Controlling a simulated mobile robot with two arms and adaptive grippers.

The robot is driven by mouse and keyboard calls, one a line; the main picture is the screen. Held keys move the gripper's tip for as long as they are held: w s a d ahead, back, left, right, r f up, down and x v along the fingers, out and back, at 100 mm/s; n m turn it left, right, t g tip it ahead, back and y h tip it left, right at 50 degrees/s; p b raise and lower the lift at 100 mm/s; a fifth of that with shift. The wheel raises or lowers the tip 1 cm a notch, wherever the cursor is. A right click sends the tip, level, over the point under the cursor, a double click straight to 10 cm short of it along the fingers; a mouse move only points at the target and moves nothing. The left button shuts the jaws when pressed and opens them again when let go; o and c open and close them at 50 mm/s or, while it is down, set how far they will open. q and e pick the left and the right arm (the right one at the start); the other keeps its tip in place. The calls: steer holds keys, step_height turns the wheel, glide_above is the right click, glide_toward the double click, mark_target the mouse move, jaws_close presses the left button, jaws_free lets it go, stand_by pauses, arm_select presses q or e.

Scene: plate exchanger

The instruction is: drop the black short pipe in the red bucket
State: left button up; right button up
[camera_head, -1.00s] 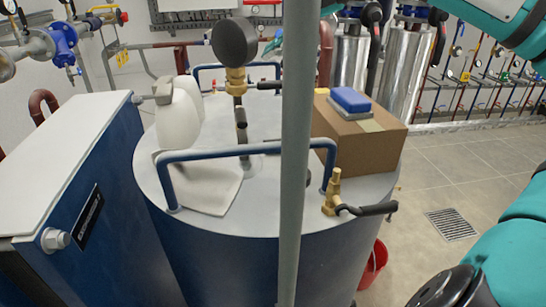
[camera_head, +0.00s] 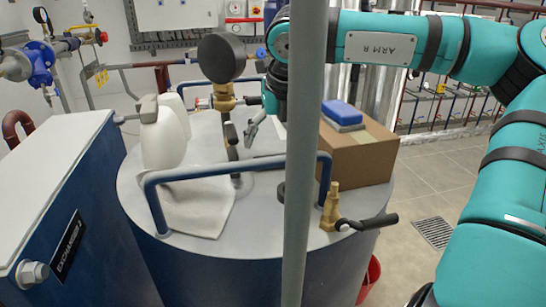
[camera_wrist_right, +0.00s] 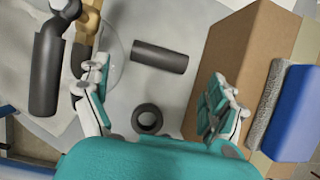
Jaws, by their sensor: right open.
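A black short pipe (camera_wrist_right: 160,57) lies on the grey tank top in the right wrist view. Nearer the palm is a separate black hollow round piece (camera_wrist_right: 147,118), seen end-on; I cannot tell its length. My right gripper (camera_wrist_right: 158,88) is open and empty above the tank, its fingers spread on either side of these pieces. In the head view this gripper (camera_head: 262,122) hangs behind the grey vertical pole, which partly hides it. The red bucket (camera_head: 369,282) stands on the floor to the right of the tank, mostly hidden by it. My left gripper is not in view.
A cardboard box (camera_head: 358,155) with a blue sponge (camera_head: 342,112) stands right of the gripper. A gauge (camera_head: 222,57), white jug (camera_head: 163,135), cloth (camera_head: 200,200), blue rail (camera_head: 235,170) and brass valve (camera_head: 330,207) crowd the tank top. Floor at right is clear.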

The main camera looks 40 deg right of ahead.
mark_target(274, 155)
steer(key=shift+x, duration=0.8)
steer(key=shift+w+d+f+p, duration=0.15)
steer(key=shift+w+f+p, duration=0.05)
steer(key=shift+f+p, duration=0.35)
steer(key=x, duration=0.1)
steer(key=p+x, duration=0.1)
steer(key=x, duration=0.1)
steer(key=shift+w+d+f+p, duration=0.1)
steer(key=shift+w+f+p, duration=0.05)
steer(key=shift+w+p, duration=0.15)
steer(key=shift+w+d+f, duration=0.1)
steer(key=shift+f, duration=0.2)
steer(key=shift+c, duration=0.4)
steer(key=shift+c, duration=1.2)
steer(key=c, duration=0.9)
steer(key=shift+r, duration=0.1)
